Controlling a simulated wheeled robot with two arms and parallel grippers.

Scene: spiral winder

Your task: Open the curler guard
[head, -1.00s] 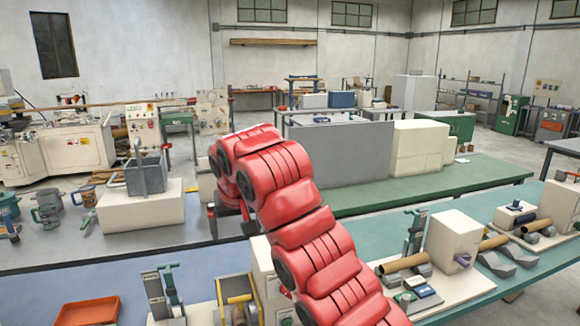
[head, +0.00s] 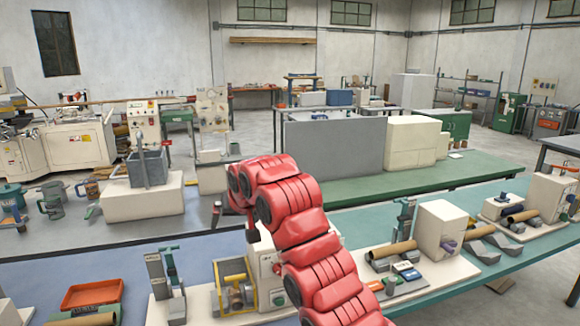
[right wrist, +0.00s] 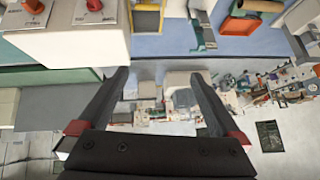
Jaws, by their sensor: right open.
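The curler guard looks to be the yellow-edged frame (head: 236,285) over a spool-like part, on the near bench in the head view. It is beside a cream machine box (head: 266,262). A yellow-edged part, probably the same guard (right wrist: 147,18), shows at the top of the right wrist view. My right gripper (right wrist: 160,74) is open and empty, with its dark fingers well apart and touching nothing. In the head view, my right gripper (head: 247,222) is above and behind the machine box, apart from the guard. My left gripper is out of view.
A grey upright fixture (head: 166,285) stands left of the guard. An orange tray (head: 92,293) lies further left. More cream boxes (head: 440,228) and brown tubes stand to the right. My red right arm hides part of the bench.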

